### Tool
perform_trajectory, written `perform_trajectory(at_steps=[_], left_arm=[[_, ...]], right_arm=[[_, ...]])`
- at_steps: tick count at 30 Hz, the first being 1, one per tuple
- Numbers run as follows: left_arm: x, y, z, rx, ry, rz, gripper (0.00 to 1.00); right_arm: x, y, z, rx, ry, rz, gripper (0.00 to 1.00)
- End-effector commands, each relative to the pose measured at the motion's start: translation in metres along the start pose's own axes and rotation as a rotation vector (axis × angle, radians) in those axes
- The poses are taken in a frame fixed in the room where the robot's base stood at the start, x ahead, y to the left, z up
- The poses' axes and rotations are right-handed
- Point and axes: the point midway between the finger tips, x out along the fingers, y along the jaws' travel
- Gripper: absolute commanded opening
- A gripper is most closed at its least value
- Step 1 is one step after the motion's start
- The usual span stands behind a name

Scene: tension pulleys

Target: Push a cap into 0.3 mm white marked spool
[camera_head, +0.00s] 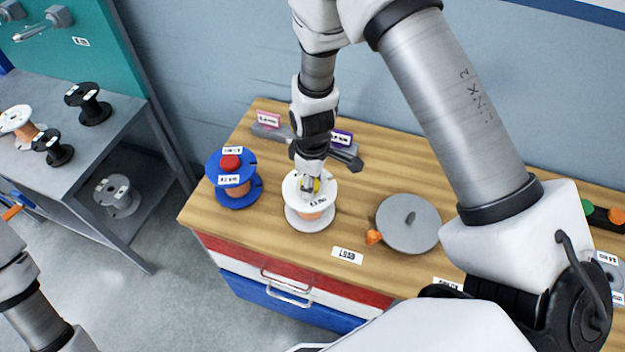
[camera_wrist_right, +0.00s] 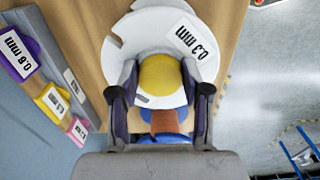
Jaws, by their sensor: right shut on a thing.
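The white spool (camera_head: 291,188) stands upright on the wooden worktop, with orange wire around its core. In the right wrist view the white spool (camera_wrist_right: 125,45) carries a label reading 0.3 mm on its top flange. My right gripper (camera_head: 311,184) points down at the centre of this spool. It is shut on a yellow cap (camera_wrist_right: 160,76), with a finger on each side. The cap is at the middle of the flange; how deep it sits in the hole is hidden. My left gripper is out of view; only part of my left arm shows at the lower left.
A blue spool (camera_head: 238,200) with a red cap (camera_head: 230,162) stands just left. A grey disc (camera_head: 408,224) with a handle and orange part lies to the right. Coloured label holders (camera_head: 268,120) line the back. A grey table (camera_head: 100,160) with several spools stands left.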

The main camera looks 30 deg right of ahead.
Motion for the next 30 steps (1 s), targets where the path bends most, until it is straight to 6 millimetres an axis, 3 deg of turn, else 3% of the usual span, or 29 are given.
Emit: perform_trajectory(at_steps=[11,12,14,25,30], left_arm=[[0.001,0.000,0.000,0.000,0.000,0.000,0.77],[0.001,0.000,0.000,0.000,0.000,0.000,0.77],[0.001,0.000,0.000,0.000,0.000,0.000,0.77],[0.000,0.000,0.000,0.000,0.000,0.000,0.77],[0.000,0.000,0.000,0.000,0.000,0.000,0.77]], right_arm=[[0.002,-0.001,0.002,0.000,-0.004,-0.004,0.26],[0.002,-0.001,0.002,0.000,-0.005,-0.004,0.58],[0.002,-0.001,0.002,0.000,-0.004,-0.004,0.77],[-0.003,0.000,0.000,0.000,-0.001,-0.001,0.77],[-0.032,0.000,0.000,-0.001,0.001,0.001,0.77]])
